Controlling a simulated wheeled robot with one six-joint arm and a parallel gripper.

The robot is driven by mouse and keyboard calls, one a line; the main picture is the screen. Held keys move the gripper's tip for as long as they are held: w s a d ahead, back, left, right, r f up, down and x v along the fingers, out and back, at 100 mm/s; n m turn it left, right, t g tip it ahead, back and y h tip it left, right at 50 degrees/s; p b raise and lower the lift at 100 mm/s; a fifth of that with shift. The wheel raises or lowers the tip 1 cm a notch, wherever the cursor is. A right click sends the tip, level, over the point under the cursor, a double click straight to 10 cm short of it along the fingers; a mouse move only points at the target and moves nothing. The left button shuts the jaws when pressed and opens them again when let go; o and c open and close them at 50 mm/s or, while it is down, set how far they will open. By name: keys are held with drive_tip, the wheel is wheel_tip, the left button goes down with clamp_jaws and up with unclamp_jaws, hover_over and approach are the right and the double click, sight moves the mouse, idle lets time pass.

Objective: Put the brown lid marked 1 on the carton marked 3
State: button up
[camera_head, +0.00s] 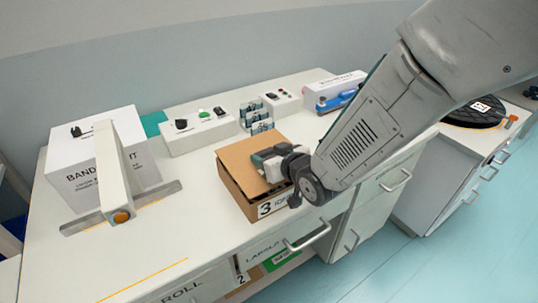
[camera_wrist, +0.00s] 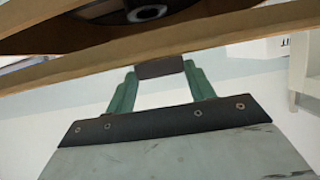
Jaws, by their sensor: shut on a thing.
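The carton marked 3 (camera_head: 232,190) stands on the white counter, with its label facing the front. A flat brown piece that looks like the lid (camera_head: 236,157) lies at or just over its top; its mark 1 is not visible, and I cannot tell if it is fully seated. My gripper (camera_head: 266,160) is over the carton's right part, shut on what appears to be this lid. In the wrist view, the green fingers (camera_wrist: 160,70) meet below a brown edge (camera_wrist: 130,57). A dark hollow with a round thing shows beyond it. The exact grip is hard to see.
The counter (camera_head: 145,240) is clear at the front left. A white box marked BAND (camera_head: 75,165) and a grey bar fixture (camera_head: 113,175) stand at the left. A white switch box (camera_head: 200,132) and small teal racks (camera_head: 256,118) stand behind the carton.

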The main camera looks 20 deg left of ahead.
drive_tip(key=shift+f, duration=1.1)
drive_tip(key=o, duration=1.1)
drive_tip(key=shift+c, duration=0.2)
drive_tip(key=v, duration=0.7)
drive_tip(key=shift+s+d+r, duration=0.1)
drive_tip(key=shift+s+d, duration=0.15)
drive_tip(key=shift+s, duration=0.05)
